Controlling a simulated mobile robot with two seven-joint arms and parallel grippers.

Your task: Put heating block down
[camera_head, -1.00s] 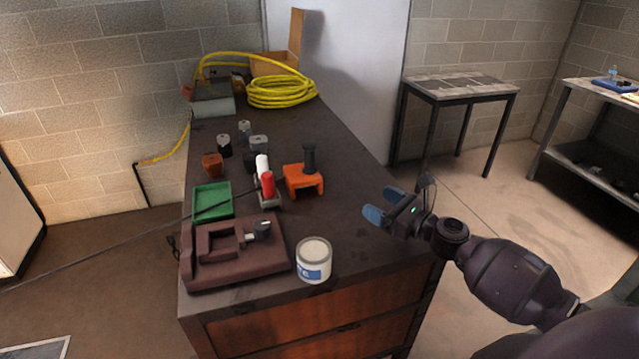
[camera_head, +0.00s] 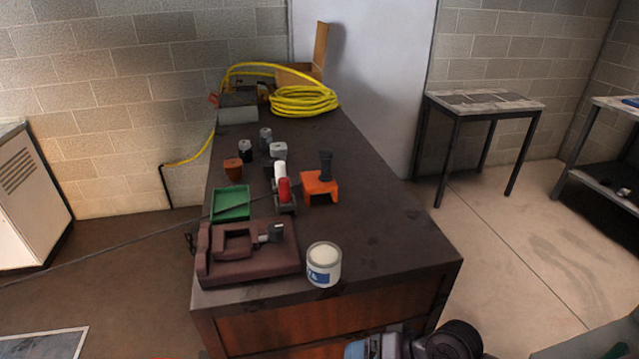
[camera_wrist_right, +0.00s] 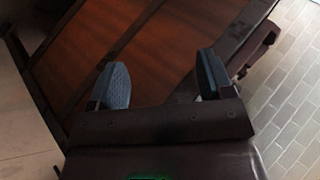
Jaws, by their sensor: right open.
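A maroon fixture (camera_head: 250,258) sits at the near left of the bench top, with a small grey and black block (camera_head: 273,233) at its right side. I cannot tell for certain which part is the heating block. Several small grey and black blocks (camera_head: 278,150) stand farther back. My right gripper (camera_wrist_right: 163,78) is open and empty in the wrist view, in front of the bench's wooden drawer fronts. In the head view only part of it shows at the bottom edge, below the bench top. My left gripper is not in view.
The dark bench top (camera_head: 385,240) is clear on its right side. A white can (camera_head: 324,266) stands near the front edge. A green tray (camera_head: 231,204), a red and white tube (camera_head: 283,186) and an orange tool (camera_head: 320,187) lie behind. A yellow hose (camera_head: 303,101) is coiled at the back.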

